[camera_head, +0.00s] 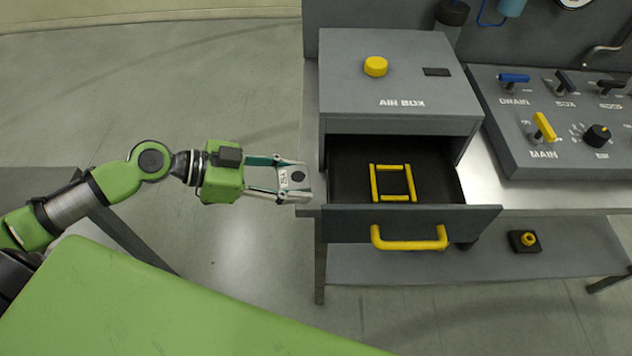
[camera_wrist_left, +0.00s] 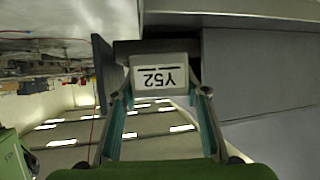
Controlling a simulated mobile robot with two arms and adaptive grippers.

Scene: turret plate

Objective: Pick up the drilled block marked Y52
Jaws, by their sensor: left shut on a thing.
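The drilled block marked Y52 (camera_head: 293,178) is light grey with a dark round hole on top, in the head view. My left gripper (camera_head: 290,180) is shut on it and holds it at the left edge of the bench, beside the open drawer. In the left wrist view, the block (camera_wrist_left: 160,77) sits between the fingertips of my left gripper (camera_wrist_left: 162,95), with its Y52 label upside down. I cannot tell whether the block touches the bench edge. My right gripper is not in view.
The AIR BOX (camera_head: 400,75) has its drawer (camera_head: 345,222) pulled out, with a yellow square frame (camera_head: 375,185) inside and a yellow handle (camera_head: 410,244) in front. A control panel (camera_head: 560,150) stands right. A lower shelf (camera_head: 430,268) bears a small black-and-yellow item (camera_head: 527,240).

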